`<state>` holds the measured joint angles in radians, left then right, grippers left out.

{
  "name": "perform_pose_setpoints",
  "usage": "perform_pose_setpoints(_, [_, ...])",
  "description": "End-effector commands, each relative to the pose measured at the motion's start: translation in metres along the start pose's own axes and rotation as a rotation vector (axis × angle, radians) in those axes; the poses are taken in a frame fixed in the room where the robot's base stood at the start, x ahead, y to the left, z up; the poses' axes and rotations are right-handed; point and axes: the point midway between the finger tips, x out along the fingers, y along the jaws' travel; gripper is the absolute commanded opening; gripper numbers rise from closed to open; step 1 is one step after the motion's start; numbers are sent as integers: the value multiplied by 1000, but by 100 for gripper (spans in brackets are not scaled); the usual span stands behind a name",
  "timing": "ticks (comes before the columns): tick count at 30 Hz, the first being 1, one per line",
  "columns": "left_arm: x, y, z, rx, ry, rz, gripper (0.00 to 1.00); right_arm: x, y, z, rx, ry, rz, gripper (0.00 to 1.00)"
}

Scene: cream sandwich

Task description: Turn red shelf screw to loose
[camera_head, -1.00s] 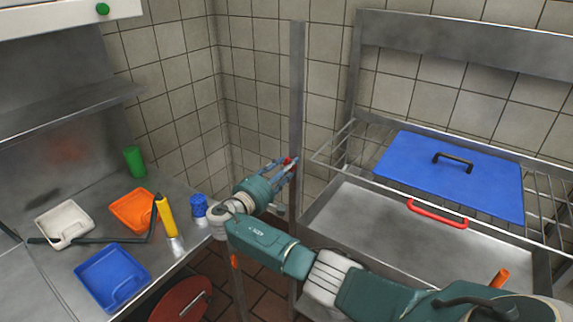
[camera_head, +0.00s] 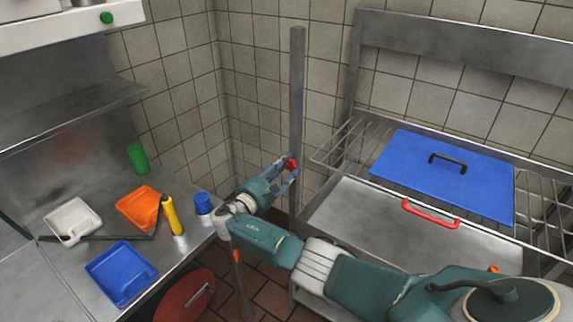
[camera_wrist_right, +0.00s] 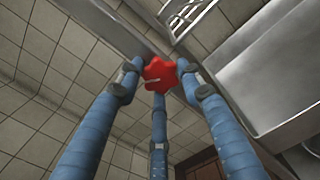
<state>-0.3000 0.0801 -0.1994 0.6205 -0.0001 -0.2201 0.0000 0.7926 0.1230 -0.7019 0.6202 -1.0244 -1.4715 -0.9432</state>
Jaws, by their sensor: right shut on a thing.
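The red shelf screw (camera_head: 291,164) sits on the upright metal post (camera_head: 297,100) at the left front of the shelf. It is a star-shaped red knob in the right wrist view (camera_wrist_right: 160,72). My right gripper (camera_head: 287,168) reaches it from the front left. Its blue fingers surround the knob, and their tips (camera_wrist_right: 162,82) are closed in on its rim. The screw's shaft is hidden behind the knob. My left gripper is not in view.
A wire shelf with a blue board (camera_head: 445,175) and red handle (camera_head: 431,213) stands right of the post. The left counter holds a blue tray (camera_head: 121,273), orange tray (camera_head: 138,207), white tray (camera_head: 72,221), yellow bottle (camera_head: 171,215) and blue-capped shaker (camera_head: 203,204).

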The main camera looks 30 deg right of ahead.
Motion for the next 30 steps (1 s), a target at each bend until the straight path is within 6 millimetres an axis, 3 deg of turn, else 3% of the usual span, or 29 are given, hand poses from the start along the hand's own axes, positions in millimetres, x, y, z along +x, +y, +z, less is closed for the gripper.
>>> perform_pose_setpoints(12, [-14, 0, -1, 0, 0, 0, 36, -3, -3, -5, -268, 12, 2, 11])
perform_pose_setpoints(30, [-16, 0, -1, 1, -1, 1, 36, -4, -6, -9, -342, 16, -1, 11])
